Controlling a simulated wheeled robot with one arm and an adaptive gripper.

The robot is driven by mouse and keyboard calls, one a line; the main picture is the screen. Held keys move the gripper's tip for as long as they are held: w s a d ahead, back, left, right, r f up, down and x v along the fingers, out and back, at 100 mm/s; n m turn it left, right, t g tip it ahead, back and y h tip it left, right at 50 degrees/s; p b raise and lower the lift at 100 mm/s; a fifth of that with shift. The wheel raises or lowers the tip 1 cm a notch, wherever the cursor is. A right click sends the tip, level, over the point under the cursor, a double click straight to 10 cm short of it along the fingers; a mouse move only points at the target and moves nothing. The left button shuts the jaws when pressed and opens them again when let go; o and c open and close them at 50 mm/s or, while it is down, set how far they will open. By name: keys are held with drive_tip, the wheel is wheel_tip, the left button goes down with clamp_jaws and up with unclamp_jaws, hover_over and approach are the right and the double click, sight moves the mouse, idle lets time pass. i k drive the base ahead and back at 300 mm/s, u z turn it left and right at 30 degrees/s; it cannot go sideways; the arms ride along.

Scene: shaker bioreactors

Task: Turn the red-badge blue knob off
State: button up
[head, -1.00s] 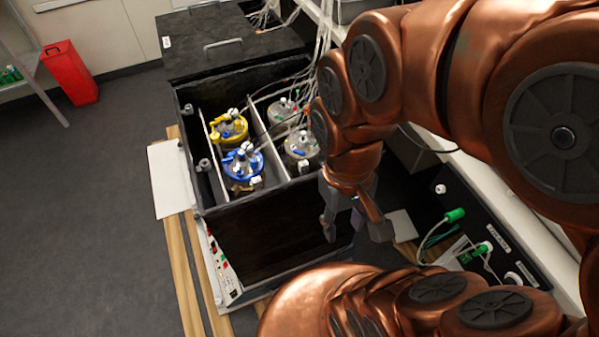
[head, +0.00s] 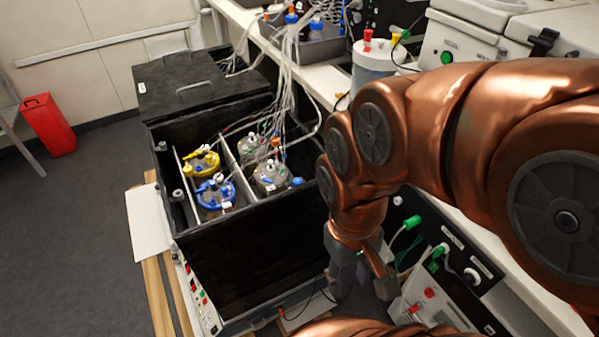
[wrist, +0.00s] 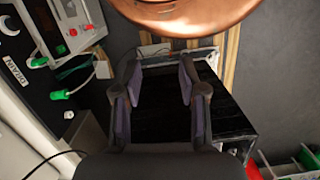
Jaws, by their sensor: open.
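I cannot pick out a blue knob with a red badge for certain. In the head view a small blue piece (head: 297,181) shows at the right of the bottles in the black shaker box (head: 260,262). A blue-ringed bottle (head: 215,193) and a yellow-ringed bottle (head: 202,163) stand in its left compartment. My gripper (head: 364,283) hangs beside the box's front right corner, fingers down, open and empty. In the wrist view my gripper (wrist: 158,72) also shows its two fingers apart, with a dark surface beyond them and nothing between them.
A white-topped bench (head: 335,92) with instruments runs along the right. A control unit with green plugs and a red button (head: 429,293) lies right of my gripper. Tubes rise from the bottles to the bench. A red bin (head: 49,125) stands far left; the floor there is clear.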

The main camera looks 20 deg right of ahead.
sight(297, 181)
drive_tip(key=i, duration=0.4)
drive_tip(key=z, duration=0.3)
drive_tip(key=k, duration=1.3)
drive_tip(key=u, duration=0.8)
drive_tip(key=i, duration=1.4)
drive_tip(key=z, duration=0.55)
